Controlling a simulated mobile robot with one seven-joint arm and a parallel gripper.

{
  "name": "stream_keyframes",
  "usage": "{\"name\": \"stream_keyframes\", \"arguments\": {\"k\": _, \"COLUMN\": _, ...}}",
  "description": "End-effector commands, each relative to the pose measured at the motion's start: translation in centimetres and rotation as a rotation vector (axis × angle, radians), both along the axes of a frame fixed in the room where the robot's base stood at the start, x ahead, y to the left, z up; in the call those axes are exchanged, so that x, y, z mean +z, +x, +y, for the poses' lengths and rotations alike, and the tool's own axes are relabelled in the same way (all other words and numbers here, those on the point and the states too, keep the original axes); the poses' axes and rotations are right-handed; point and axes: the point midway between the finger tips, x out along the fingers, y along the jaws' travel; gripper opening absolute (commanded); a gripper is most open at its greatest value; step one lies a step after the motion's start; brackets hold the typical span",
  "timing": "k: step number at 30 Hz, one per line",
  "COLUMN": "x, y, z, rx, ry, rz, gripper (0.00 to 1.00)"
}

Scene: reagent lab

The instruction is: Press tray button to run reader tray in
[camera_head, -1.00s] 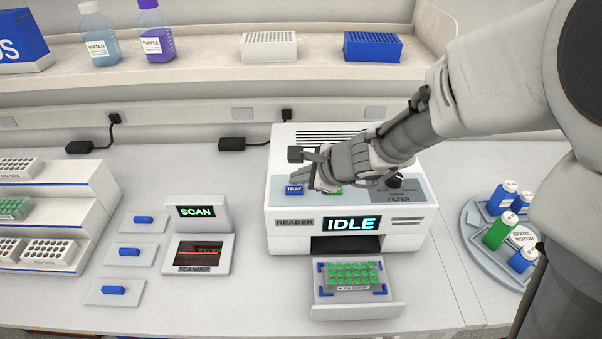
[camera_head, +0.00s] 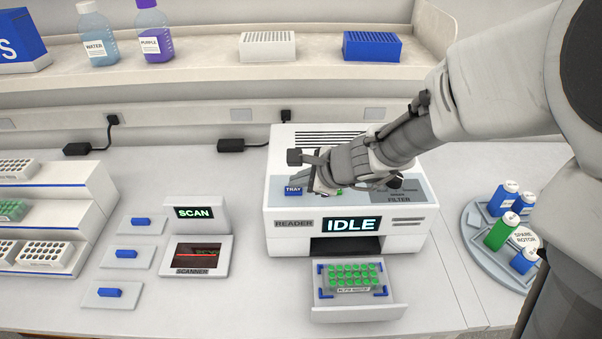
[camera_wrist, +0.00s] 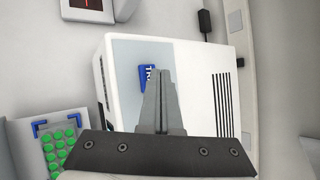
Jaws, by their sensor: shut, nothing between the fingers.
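The white reader (camera_head: 290,247) stands on the bench and its screen reads IDLE. Its blue tray button (camera_head: 293,190) is at the left of the top panel; in the wrist view the button (camera_wrist: 147,78) is partly hidden behind my fingers. The reader tray (camera_head: 358,313) is out at the front and carries a plate with green wells (camera_head: 352,275). My gripper (camera_head: 318,185) is over the top panel, just right of the tray button. In the wrist view my gripper (camera_wrist: 163,75) is shut and empty, its tips beside the button. I cannot tell whether they touch it.
A scanner (camera_head: 197,255) and small pads with blue pieces (camera_head: 126,254) are left of the reader. A rack shelf (camera_head: 90,215) is at far left. A round rotor with bottles (camera_head: 480,250) is at right. A filter panel (camera_head: 398,192) is beneath my wrist.

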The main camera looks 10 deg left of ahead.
Motion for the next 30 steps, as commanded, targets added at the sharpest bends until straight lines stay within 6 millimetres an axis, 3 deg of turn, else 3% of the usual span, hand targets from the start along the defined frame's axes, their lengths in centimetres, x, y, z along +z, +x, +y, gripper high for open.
{"name": "stream_keyframes", "arguments": {"k": 30, "x": -0.76, "y": -0.01, "z": -0.01, "rx": -0.001, "ry": 0.000, "rz": 0.001, "gripper": 0.00}}
